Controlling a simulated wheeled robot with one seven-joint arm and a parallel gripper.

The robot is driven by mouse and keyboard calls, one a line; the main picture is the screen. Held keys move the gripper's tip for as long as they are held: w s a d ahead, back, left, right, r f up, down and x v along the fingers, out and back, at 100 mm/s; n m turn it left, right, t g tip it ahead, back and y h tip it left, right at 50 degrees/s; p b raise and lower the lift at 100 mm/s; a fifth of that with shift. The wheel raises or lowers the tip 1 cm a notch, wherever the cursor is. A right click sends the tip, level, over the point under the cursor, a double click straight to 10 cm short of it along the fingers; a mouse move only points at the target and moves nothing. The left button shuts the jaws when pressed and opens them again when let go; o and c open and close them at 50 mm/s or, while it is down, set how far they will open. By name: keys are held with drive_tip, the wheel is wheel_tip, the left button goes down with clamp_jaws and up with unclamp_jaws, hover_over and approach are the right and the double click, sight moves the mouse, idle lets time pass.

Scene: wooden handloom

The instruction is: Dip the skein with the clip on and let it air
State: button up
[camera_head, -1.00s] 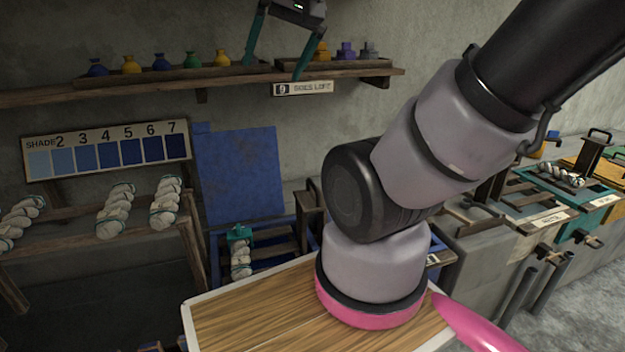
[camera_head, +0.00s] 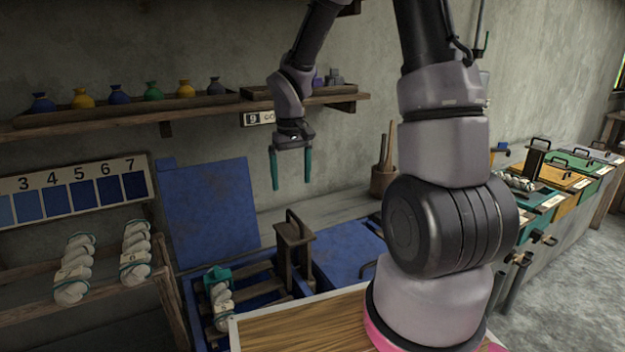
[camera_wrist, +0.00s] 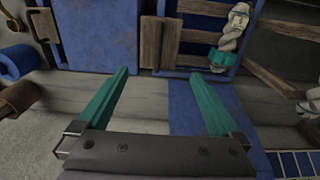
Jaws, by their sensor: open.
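A white twisted skein (camera_head: 222,301) with a teal clip (camera_head: 217,277) on its upper end lies at the left of the blue vat (camera_head: 190,308), on its wooden slats. In the wrist view the skein (camera_wrist: 234,28) and the clip (camera_wrist: 221,58) show at the upper right. My gripper (camera_head: 291,186) is open and empty, its teal fingers pointing down. It hangs in front of the wall, above and behind the vat. The blue lid (camera_head: 212,207) leans upright behind the vat. My arm hides part of the right side.
Two white skeins (camera_head: 75,268) hang on a wooden rack at left under the shade board (camera_head: 75,192). A wooden block with a handle (camera_head: 294,255) stands beside the slats. More vats (camera_head: 560,180) line the right.

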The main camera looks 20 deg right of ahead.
sight(294, 214)
drive_tip(key=f, duration=0.2)
drive_tip(key=shift+d+f, duration=0.25)
drive_tip(key=shift+f, duration=0.15)
drive_tip(key=shift+w+a+f, duration=0.1)
drive_tip(key=shift+f, duration=4.75)
clamp_jaws()
drive_tip(key=shift+f, duration=0.1)
